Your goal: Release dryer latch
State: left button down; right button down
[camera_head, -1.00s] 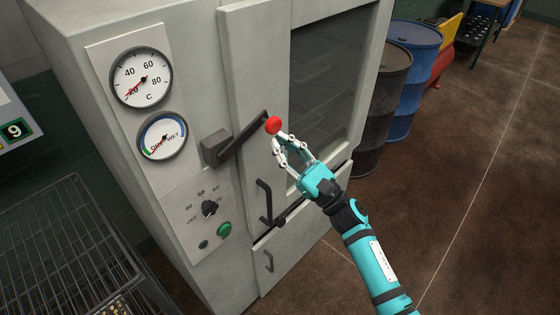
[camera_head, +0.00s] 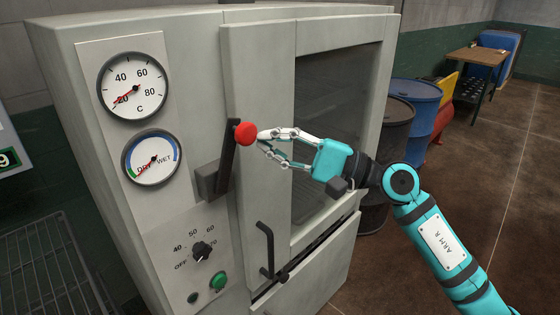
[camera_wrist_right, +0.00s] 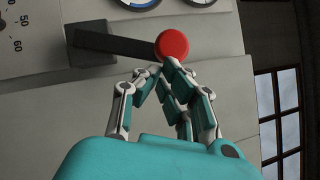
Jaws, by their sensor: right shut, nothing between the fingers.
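The dryer latch (camera_head: 226,160) is a dark lever with a red ball knob (camera_head: 246,134) at its end, on the front of the grey dryer (camera_head: 255,60). The lever stands nearly upright from its dark block. My right gripper (camera_head: 263,138) is shut and empty, its fingertips right beside the knob, on its right side. In the right wrist view the knob (camera_wrist_right: 172,44) sits just beyond the fingertips (camera_wrist_right: 160,68); whether they touch cannot be told. The dryer door (camera_head: 335,120), with its dark window, looks closed. My left gripper is not in view.
Below the latch is a dark door handle (camera_head: 268,250). Two gauges, a dial (camera_head: 202,251) and a green button (camera_head: 218,281) are on the left. A wire rack (camera_head: 55,275) stands at lower left. Barrels (camera_head: 415,110) stand right of the dryer; floor there is open.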

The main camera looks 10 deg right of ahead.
aim_at(252, 137)
jog(key=shift+s+a+r+n+g+h+b, duration=0.4)
jog(key=shift+a+n, duration=0.2)
jog(key=shift+n, duration=0.3)
jog(key=shift+s+a+r+n+g+h+b, duration=0.3)
jog(key=shift+s+a+r+n+h+b, duration=0.2)
jog(key=shift+n, duration=0.4)
jog(key=shift+a, duration=0.1)
jog(key=shift+s+d+f, duration=0.1)
jog(key=shift+d, duration=0.5)
jog(key=v, duration=1.1)
jog(key=shift+f, duration=0.1)
